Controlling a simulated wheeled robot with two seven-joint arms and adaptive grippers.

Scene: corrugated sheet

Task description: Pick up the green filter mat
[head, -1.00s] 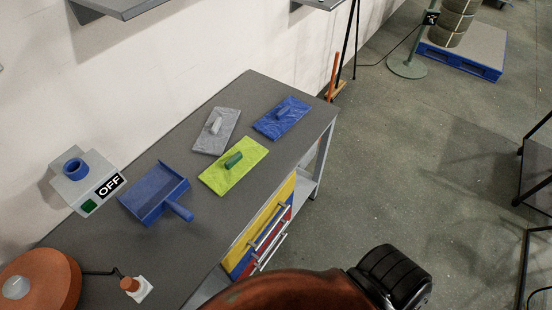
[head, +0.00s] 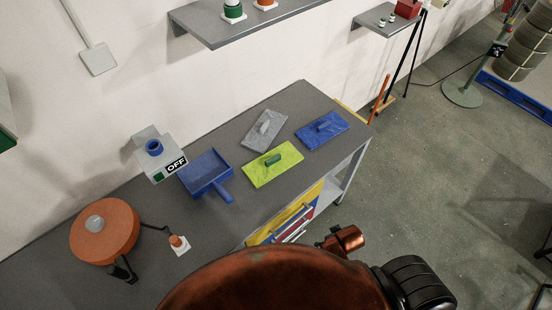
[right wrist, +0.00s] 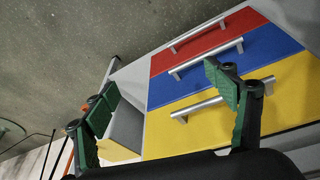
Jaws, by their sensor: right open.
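The green filter mat (head: 287,168) lies flat on the grey bench top in the head view, near its front edge. It is a lime rectangle with a dark green handle (head: 273,160) on top. Nothing touches it. My right gripper (right wrist: 162,85) shows in the right wrist view with its two green-padded fingers wide apart and nothing between them. It faces the drawer fronts of the bench, and the mat is not seen in that view. My right gripper is out of the head view, where part of my copper arm shows. My left gripper is in neither view.
A grey mat (head: 258,138) and a blue mat (head: 323,130) lie behind the green one. A blue dustpan (head: 206,172), a switch box (head: 150,146) and an orange round device (head: 104,235) are further left. Drawers with bar handles (right wrist: 205,105) are below the bench top. A shelf (head: 235,27) hangs above.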

